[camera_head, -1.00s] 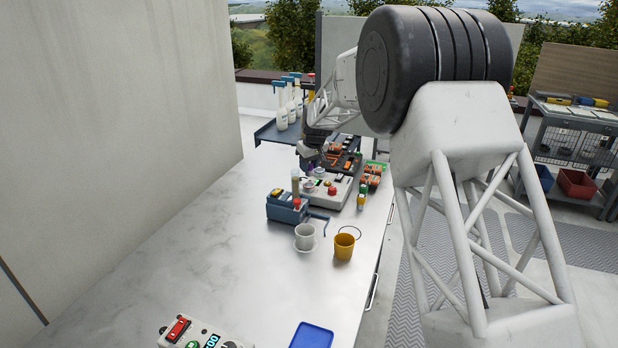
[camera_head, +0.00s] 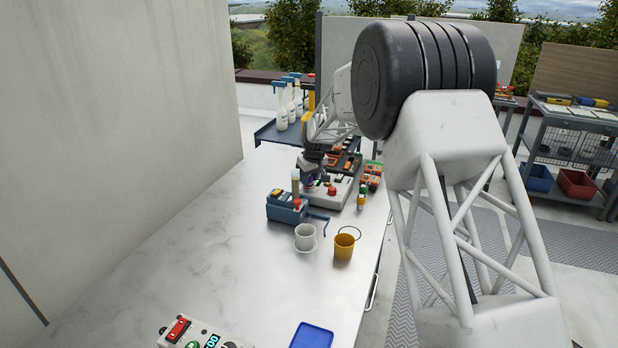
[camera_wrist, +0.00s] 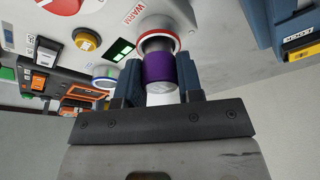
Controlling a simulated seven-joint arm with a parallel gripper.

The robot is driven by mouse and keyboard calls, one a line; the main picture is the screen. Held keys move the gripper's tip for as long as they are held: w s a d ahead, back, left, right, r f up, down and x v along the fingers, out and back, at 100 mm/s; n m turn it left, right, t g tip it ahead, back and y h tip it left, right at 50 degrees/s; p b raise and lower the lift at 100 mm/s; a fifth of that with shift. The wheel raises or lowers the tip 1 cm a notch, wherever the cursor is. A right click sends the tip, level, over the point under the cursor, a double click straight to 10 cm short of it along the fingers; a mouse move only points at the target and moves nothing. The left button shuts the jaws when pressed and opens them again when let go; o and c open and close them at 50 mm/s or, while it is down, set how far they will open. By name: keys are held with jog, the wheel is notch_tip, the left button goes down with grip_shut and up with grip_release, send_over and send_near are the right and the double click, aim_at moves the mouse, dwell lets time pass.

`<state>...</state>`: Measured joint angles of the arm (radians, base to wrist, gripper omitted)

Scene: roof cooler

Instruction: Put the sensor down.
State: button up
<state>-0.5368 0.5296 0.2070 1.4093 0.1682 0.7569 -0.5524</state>
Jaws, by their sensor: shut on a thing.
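The sensor is a short cylinder with a purple band and a silvery end (camera_wrist: 160,72). In the wrist view it sits between the two fingers of my gripper (camera_wrist: 159,82), which is shut on it. The sensor's far end is at a red-rimmed round socket (camera_wrist: 177,42) marked WARM on a pale control box (camera_wrist: 205,12); I cannot tell whether it is inside or just above. In the head view my gripper (camera_head: 312,172) is over the left part of the same box (camera_head: 337,194), and the sensor is small and mostly hidden there.
A blue-rimmed socket (camera_wrist: 105,73) is beside the red one. A white cup (camera_head: 305,236) and a yellow bucket (camera_head: 344,247) stand nearer. The bench's left side is clear.

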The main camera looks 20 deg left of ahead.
jog(key=shift+f, duration=0.35)
jog(key=o, duration=1)
jog(key=shift+r, duration=0.2)
jog(key=shift+r, duration=0.2)
jog(key=v, duration=1.2)
jog(key=shift+d, duration=0.1)
